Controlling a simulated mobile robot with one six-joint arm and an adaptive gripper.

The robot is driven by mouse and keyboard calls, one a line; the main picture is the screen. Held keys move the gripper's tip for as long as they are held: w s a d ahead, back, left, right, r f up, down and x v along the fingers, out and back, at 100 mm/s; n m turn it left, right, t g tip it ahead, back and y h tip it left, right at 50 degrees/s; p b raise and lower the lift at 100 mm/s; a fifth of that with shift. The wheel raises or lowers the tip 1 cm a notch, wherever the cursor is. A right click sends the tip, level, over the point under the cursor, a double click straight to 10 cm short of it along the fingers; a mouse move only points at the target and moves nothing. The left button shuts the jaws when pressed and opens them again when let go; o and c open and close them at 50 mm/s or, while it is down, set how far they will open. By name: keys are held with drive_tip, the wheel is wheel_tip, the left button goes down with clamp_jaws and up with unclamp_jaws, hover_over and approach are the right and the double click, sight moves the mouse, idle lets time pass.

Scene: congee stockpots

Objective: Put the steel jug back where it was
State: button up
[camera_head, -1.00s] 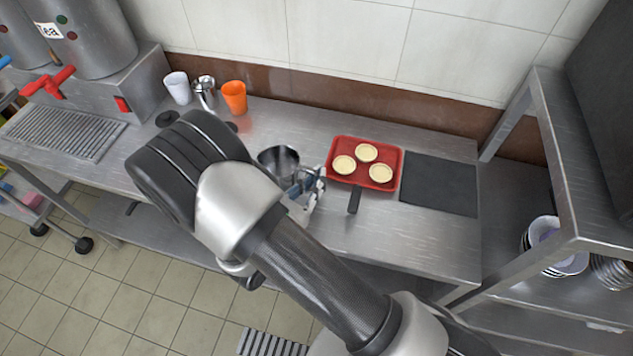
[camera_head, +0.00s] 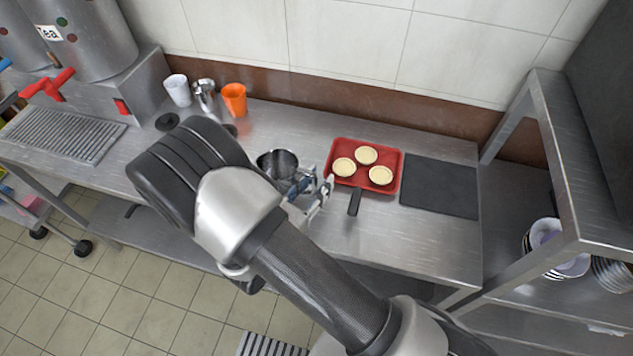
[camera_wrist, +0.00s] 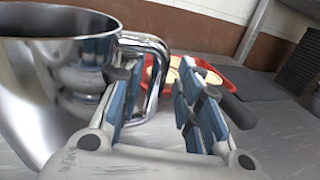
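A steel jug (camera_head: 277,164) stands upright on the steel counter, left of the red tray. In the wrist view the jug (camera_wrist: 45,85) fills the left side, with its looped handle (camera_wrist: 160,58) pointing toward the gripper. My gripper (camera_head: 314,188) is low over the counter at the jug's right side. In the wrist view my gripper (camera_wrist: 160,80) has its blue-padded fingers spread. The left finger overlaps the jug and part of the handle; I cannot tell whether it touches. A second, smaller steel vessel (camera_head: 205,94) stands at the back between two cups.
A white cup (camera_head: 177,89) and an orange cup (camera_head: 234,99) stand by the wall. The red tray (camera_head: 341,148) holds 3 tarts, with a black handle (camera_head: 354,202) in front. A dark mat (camera_head: 438,186) lies right. Steel shelving (camera_head: 560,150) bounds the right side.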

drive_tip(key=shift+r, duration=0.1)
drive_tip(key=shift+a+r, duration=0.1)
drive_tip(key=shift+r, duration=0.05)
drive_tip(key=p+v, duration=0.2)
drive_tip(key=v, duration=1)
drive_tip(key=s+d+r+m+g, duration=0.4)
drive_tip(key=d+r+m+g, duration=0.8)
drive_tip(key=d+m+g, duration=0.3)
drive_tip(key=s+d+r+m+t+y, duration=0.3)
drive_tip(key=s+r+m+t+y, duration=0.2)
drive_tip(key=r+m+y, duration=0.6)
drive_tip(key=shift+s+m+t, duration=0.3)
drive_tip(key=shift+s+m, duration=0.6)
drive_tip(key=shift+m, duration=0.3)
drive_tip(key=shift+a, duration=0.1)
